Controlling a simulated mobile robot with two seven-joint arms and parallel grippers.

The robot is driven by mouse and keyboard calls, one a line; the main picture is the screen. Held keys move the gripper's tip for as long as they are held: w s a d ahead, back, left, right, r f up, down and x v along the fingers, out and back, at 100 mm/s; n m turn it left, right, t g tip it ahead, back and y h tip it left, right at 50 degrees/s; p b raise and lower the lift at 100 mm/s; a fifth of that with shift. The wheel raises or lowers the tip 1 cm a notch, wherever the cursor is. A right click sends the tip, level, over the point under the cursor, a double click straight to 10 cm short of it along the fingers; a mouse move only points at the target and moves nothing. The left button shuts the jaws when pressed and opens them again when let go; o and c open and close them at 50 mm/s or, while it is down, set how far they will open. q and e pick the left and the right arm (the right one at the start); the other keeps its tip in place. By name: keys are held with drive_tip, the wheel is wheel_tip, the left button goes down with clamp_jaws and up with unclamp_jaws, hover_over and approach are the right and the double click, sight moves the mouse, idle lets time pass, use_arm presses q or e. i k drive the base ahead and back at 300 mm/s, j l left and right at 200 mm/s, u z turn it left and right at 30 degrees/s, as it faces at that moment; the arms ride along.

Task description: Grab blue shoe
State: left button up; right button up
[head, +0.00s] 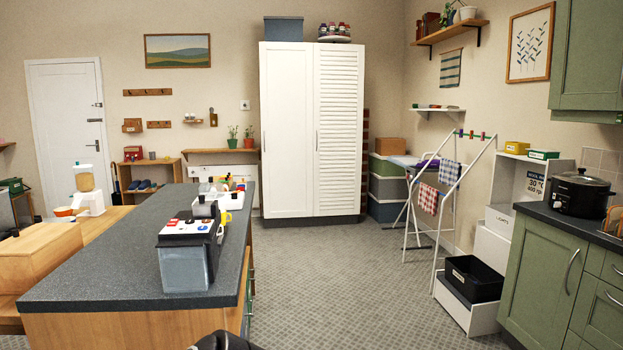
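A pair of small dark blue shoes (145,185) sits on the low wooden shelf unit (152,166) by the white door, at the far left of the head view. They are small and far away, so their details are hard to tell. Neither of my grippers shows in the head view. A dark rounded shape cuts into the bottom edge, left of centre; I cannot tell what it is.
A dark-topped island (120,260) with appliances stands at the near left, between me and the shoe shelf. Open patterned floor (330,285) lies right of it. A white drying rack (445,190), black box (472,279) and green cabinets (545,270) line the right.

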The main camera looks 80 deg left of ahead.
sight(134, 186)
drive_tip(key=u, duration=3.7)
drive_tip(key=i+j+u, duration=0.3)
drive_tip(key=u, duration=0.15)
drive_tip(key=i+j+u, duration=0.1)
drive_tip(key=i+u, duration=1.15)
drive_tip(key=i, duration=0.15)
drive_tip(key=i+u, duration=0.35)
drive_tip(key=i, duration=1.35)
